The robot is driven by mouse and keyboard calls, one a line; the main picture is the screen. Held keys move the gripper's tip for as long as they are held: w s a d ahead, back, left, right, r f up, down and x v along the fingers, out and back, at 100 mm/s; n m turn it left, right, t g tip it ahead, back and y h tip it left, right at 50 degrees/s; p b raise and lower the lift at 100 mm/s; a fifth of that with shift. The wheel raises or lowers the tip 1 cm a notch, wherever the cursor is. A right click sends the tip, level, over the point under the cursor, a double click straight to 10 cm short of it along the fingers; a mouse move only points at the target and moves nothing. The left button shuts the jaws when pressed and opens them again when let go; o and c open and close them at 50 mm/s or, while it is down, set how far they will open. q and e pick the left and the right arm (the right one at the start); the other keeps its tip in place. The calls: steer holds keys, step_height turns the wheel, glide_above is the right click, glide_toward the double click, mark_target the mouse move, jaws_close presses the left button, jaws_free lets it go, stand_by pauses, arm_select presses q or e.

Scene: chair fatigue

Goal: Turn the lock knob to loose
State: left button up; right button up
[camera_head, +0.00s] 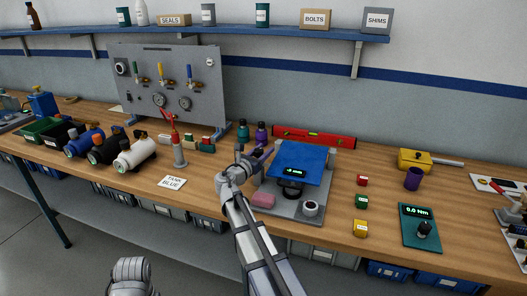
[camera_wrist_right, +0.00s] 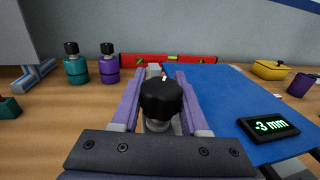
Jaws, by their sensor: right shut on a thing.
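The lock knob (camera_wrist_right: 161,98) is black and lobed, on a pale stem, with a small white mark on its far side. My right gripper (camera_wrist_right: 157,106) is shut on it, a purple-grey finger at each side. In the head view my right gripper (camera_head: 251,158) is at the left edge of the test rig, and it hides the knob there. The rig has a blue plate (camera_head: 303,158) on a grey base (camera_head: 272,208). A small display (camera_wrist_right: 269,125) on the plate reads -3 mm. My left gripper is not in view.
Teal (camera_head: 243,131) and purple (camera_head: 261,134) bottles stand just behind my right gripper. A red level (camera_head: 315,138) lies behind the rig. A gauge panel (camera_head: 170,75) stands at the left.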

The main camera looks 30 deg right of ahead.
jaws_close()
steer(key=shift+w+a+n+t+y, duration=0.15)
steer(key=shift+n+t+y, duration=0.7)
steer(key=shift+t, duration=0.1)
steer(key=shift+w+a+n+t+y, duration=0.1)
steer(key=shift+w+n+t+y, duration=0.1)
steer(key=shift+n+t+y, duration=0.65)
steer(key=shift+w+a+n+t+y, duration=0.15)
steer(key=shift+n+t+y, duration=0.6)
steer(key=shift+t, duration=0.25)
